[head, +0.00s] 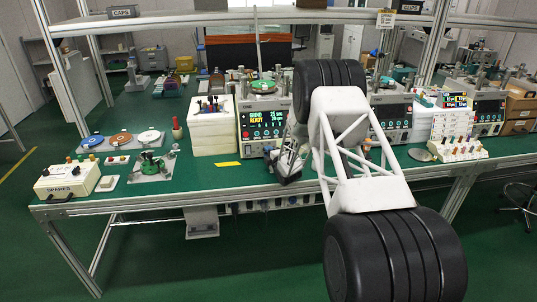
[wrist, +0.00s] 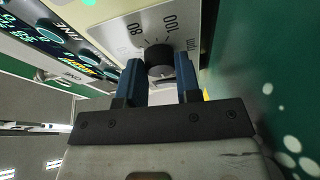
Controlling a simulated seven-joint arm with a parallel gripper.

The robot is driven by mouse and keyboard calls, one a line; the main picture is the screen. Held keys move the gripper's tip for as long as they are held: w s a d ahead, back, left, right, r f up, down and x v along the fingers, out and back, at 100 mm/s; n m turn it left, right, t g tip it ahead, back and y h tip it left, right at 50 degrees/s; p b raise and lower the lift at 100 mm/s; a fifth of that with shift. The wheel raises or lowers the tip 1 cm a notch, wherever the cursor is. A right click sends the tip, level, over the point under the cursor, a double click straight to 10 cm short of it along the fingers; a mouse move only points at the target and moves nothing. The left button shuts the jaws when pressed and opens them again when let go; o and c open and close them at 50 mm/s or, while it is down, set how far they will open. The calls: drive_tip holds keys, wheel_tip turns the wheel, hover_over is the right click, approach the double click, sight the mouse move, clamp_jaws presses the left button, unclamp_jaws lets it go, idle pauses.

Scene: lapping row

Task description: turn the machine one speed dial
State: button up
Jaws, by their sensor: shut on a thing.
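In the wrist view the black speed dial (wrist: 159,57) sits on a pale panel with printed marks, 80 and 100 among them. My gripper (wrist: 158,76) has its two blue fingers on either side of the dial, shut on it. Part of the knob is hidden behind the fingers. In the head view machine one (head: 262,121) has a lit screen reading GRIND READY with 25 rpm. My gripper (head: 285,165) is at the machine's lower right front, and my arm hides the dial there.
A stack of white trays (head: 211,132) stands left of the machine. A yellow strip (head: 228,164) lies on the green bench before it. Another machine (head: 391,112) stands to the right, partly behind my arm. The bench front left of my gripper is mostly clear.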

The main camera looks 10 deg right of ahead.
drive_tip(key=o, duration=0.9)
drive_tip(key=shift+v, duration=3.95)
